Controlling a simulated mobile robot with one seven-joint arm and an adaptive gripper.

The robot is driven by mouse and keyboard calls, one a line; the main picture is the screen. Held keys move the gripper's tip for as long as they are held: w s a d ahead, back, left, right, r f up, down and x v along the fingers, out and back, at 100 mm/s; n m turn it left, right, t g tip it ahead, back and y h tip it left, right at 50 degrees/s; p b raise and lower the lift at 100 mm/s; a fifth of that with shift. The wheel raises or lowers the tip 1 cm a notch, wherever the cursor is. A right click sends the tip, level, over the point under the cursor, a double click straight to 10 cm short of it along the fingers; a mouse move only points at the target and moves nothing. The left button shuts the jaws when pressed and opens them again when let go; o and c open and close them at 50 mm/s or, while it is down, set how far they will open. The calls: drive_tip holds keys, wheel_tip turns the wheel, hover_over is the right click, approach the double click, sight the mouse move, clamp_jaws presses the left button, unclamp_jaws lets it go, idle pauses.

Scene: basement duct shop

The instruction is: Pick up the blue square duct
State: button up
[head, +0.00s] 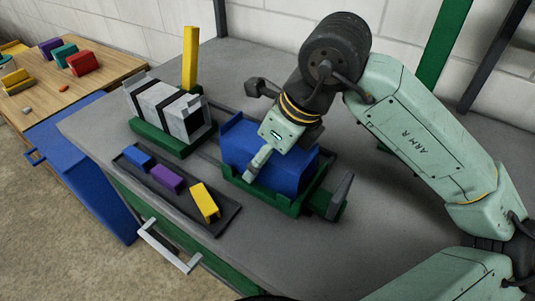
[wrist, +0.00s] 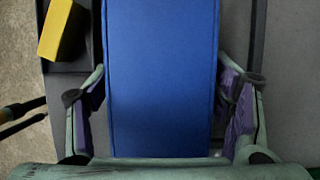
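The blue square duct (head: 291,176) lies in a green cradle (head: 262,193) on the grey bench. My gripper (head: 272,160) is above it, with one finger reaching down along the duct's near side; the far finger is hidden in the head view. In the wrist view the duct's flat blue face (wrist: 162,75) fills the middle. My gripper's fingers (wrist: 162,88), with purple inner pads, stand spread on its left and right sides. No firm contact shows on either side.
A dark tray (head: 222,222) with small blue, purple and yellow blocks lies just left of the cradle. A silver strapped duct (head: 165,104) sits in another green cradle behind, near a yellow post (head: 190,60). A grey lever (head: 341,190) rises at the cradle's right end.

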drive_tip(key=c, duration=1.1)
